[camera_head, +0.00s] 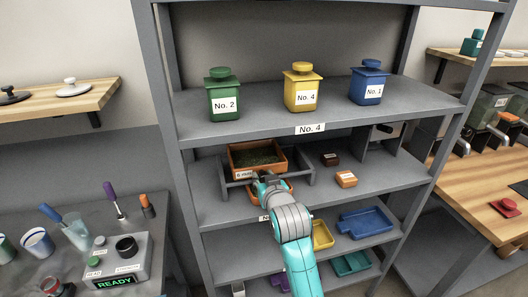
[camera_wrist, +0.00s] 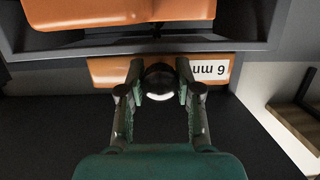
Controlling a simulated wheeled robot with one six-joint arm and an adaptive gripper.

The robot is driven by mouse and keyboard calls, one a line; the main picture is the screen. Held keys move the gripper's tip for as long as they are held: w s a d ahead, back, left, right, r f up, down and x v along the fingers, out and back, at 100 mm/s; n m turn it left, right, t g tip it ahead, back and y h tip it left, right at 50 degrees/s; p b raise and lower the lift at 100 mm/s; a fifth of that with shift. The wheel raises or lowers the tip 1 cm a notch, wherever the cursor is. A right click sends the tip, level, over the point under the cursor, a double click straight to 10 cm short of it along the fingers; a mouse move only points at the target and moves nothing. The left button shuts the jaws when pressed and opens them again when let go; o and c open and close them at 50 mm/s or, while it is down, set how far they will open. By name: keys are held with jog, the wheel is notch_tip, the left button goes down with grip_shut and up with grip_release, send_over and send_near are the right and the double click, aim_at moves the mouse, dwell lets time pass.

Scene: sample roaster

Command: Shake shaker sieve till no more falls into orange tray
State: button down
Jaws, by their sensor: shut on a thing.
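The shaker sieve (camera_head: 284,160) is an orange box holding dark green granules (camera_head: 256,157), set in a grey frame on the middle shelf. Its front bears a "6 mm" label, which shows upside down in the wrist view on the orange sieve front (camera_wrist: 108,68). The orange tray (camera_head: 255,194) sits beneath the sieve, partly hidden by my arm; it also shows at the top of the wrist view (camera_wrist: 120,12). My gripper (camera_head: 264,177) is at the sieve's front. In the wrist view its fingers (camera_wrist: 158,88) are shut on the sieve's round dark knob (camera_wrist: 158,72). The tray's contents are hidden.
The grey frame (camera_head: 308,168) flanks the sieve. Small brown (camera_head: 330,159) and orange (camera_head: 346,179) boxes stand to its right. Green (camera_head: 224,100), yellow (camera_head: 301,95) and blue (camera_head: 368,88) canisters stand on the shelf above. Yellow and blue trays (camera_head: 366,222) lie below.

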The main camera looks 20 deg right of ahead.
aim_at(279, 171)
jog(key=d, duration=0.5)
jog(key=shift+d, duration=0.25)
jog(key=shift+a, duration=2.75)
jog(key=shift+d, duration=1.35)
jog(key=shift+c, duration=2.3)
grip_release()
jog(key=shift+s, duration=0.1)
jog(key=v, duration=0.7)
jog(key=shift+s, duration=0.35)
